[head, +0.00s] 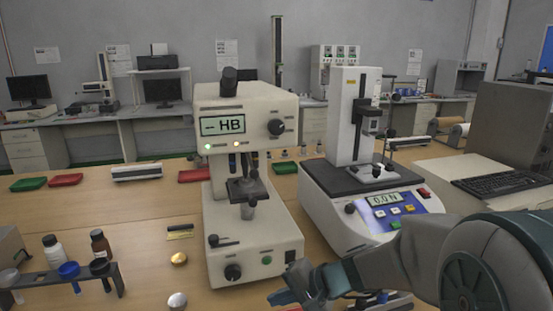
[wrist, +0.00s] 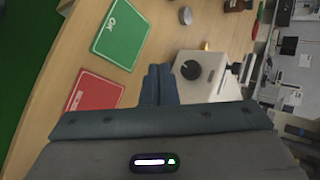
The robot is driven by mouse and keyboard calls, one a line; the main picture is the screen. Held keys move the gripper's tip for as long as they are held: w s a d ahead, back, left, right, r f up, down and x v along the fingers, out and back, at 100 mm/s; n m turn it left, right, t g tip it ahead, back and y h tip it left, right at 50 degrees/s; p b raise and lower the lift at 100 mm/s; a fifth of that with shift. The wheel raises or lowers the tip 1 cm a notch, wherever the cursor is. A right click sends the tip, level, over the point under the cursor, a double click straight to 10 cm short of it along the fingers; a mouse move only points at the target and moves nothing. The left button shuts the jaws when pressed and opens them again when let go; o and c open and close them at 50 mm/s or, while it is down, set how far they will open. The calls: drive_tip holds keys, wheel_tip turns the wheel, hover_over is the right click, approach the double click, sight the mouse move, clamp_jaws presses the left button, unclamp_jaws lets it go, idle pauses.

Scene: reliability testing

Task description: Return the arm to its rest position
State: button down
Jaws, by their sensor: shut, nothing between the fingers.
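My gripper (head: 283,294) is low in the head view, in front of the hardness tester's base, with my arm coming in from the lower right. Its two blue-grey fingers also show in the wrist view (wrist: 158,84), closed together with nothing between them. The fingers point toward the corner of the tester's white base (wrist: 213,75), which has a black knob. I cannot tell the exact gap between the fingertips and the base.
The hardness tester (head: 245,115) and a force gauge stand (head: 346,120) stand on the wooden table. A rack with bottles (head: 60,280) is at the left. A green card (wrist: 122,35) and a red card (wrist: 100,92) lie near the table edge. A keyboard (head: 505,184) is at right.

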drive_tip(key=s+d+r+n+h+p, duration=0.5)
drive_tip(key=s+d+r+h+p, duration=0.3)
drive_tip(key=s+d+r, duration=0.3)
drive_tip(key=s+d+h, duration=0.1)
drive_tip(key=s+d, duration=0.1)
drive_tip(key=d, duration=0.1)
drive_tip(key=shift+s+d, duration=0.2)
drive_tip(key=shift+s, duration=0.15)
idle(2.0)
